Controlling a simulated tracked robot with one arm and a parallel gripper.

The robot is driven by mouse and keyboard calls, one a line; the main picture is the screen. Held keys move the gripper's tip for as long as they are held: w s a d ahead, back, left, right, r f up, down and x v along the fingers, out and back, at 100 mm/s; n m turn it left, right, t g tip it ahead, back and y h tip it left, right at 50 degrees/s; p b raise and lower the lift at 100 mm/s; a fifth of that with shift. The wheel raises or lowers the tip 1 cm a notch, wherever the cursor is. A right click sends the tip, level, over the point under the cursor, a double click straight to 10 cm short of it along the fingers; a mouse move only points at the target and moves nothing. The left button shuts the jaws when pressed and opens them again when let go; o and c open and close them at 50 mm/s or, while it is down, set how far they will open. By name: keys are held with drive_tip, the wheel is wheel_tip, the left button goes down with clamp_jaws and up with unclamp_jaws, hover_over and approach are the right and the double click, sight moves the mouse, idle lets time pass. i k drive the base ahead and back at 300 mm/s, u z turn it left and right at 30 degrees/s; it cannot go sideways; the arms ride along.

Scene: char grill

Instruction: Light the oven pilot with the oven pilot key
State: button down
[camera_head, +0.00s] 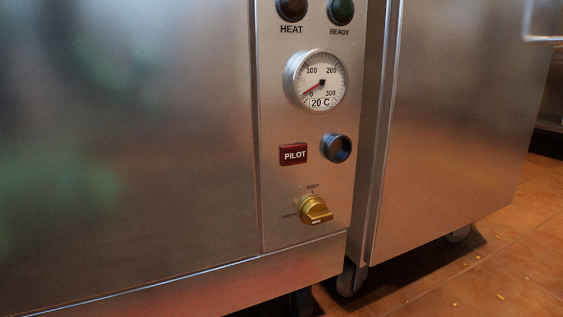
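The oven's control panel (272,178) is a narrow steel strip right of the picture's middle. A dark red plate marked PILOT (293,154) sits on it. To its right is a round dark socket or knob (336,148) with a bluish rim; I cannot tell whether it is hollow. Below is a brass-coloured knob or key (315,210) with small lettering around it, too small to read fully; I cannot tell if this is the oven pilot key. My gripper is not in view.
A dial (317,80) reads 20 C. Dark HEAT (292,9) and READY (341,11) lamps are above. A wide steel front (130,130) fills the left. Another steel cabinet (450,120) stands right. Tiled floor (500,270) with small yellow bits is at lower right.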

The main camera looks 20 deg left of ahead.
sight(291, 154)
drive_tip(key=k, duration=0.95)
drive_tip(key=u, duration=1.55)
drive_tip(key=i, duration=0.1)
drive_tip(key=z, duration=2.7)
drive_tip(key=i, duration=2.35)
drive_tip(key=u, duration=2.6)
